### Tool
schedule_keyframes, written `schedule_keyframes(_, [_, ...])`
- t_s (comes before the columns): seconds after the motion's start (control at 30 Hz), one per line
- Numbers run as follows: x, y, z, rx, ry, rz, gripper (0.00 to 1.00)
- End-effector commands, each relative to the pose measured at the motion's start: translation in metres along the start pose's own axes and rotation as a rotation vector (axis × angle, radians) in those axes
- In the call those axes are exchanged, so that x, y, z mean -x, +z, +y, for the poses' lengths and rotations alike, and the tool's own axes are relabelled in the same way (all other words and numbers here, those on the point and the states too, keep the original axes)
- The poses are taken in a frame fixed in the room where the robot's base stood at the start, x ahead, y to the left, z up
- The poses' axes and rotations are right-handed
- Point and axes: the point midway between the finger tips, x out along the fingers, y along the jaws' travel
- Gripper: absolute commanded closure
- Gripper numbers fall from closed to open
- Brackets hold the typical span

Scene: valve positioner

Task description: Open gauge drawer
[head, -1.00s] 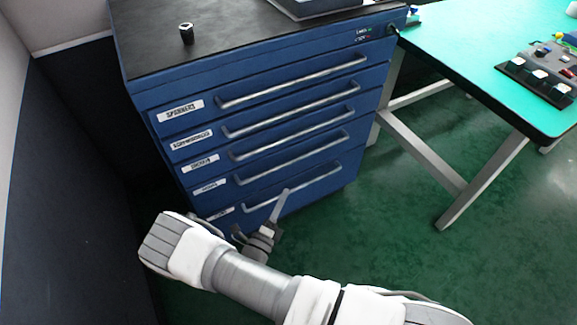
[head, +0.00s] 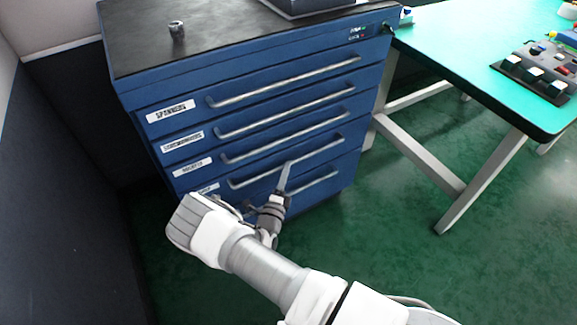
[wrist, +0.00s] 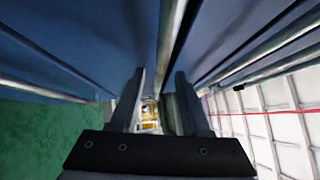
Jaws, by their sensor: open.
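The blue drawer cabinet (head: 250,75) has several stacked drawers with long silver bar handles, all shut. The top label reads SPANNERS; the lower labels are too blurred to tell which is the gauge drawer, and my arm hides the lowest one. My gripper (head: 285,178) is at the cabinet front, its fingertip overlapping the fourth handle (head: 317,153) and just above the fifth handle (head: 318,182). In the wrist view my gripper (wrist: 158,92) is open, with a silver bar handle (wrist: 168,40) running between the fingers. I cannot tell whether they touch it.
A dark cylindrical part (head: 177,31) stands on the cabinet's black top. A green-topped workbench (head: 450,60) with a control box stands to the right, its slanted legs near the cabinet. A dark partition (head: 60,180) is close on the left. Green floor (head: 390,250) is clear at front right.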

Motion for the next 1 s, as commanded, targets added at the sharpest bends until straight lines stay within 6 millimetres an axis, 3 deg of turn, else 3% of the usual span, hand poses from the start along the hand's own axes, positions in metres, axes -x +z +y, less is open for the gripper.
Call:
schedule_keyframes(0.2, [-0.028,0.0,0.001,-0.002,-0.001,0.001,0.53])
schedule_keyframes(0.57, [-0.035,0.0,-0.001,0.0,-0.001,0.0,0.53])
schedule_keyframes(0.6, [-0.035,0.0,-0.001,0.0,-0.001,0.0,0.55])
schedule_keyframes(0.87, [-0.034,0.0,0.0,0.0,-0.001,0.0,1.0])
schedule_keyframes(1.0, [-0.034,0.0,-0.001,0.0,-0.001,0.0,1.0])
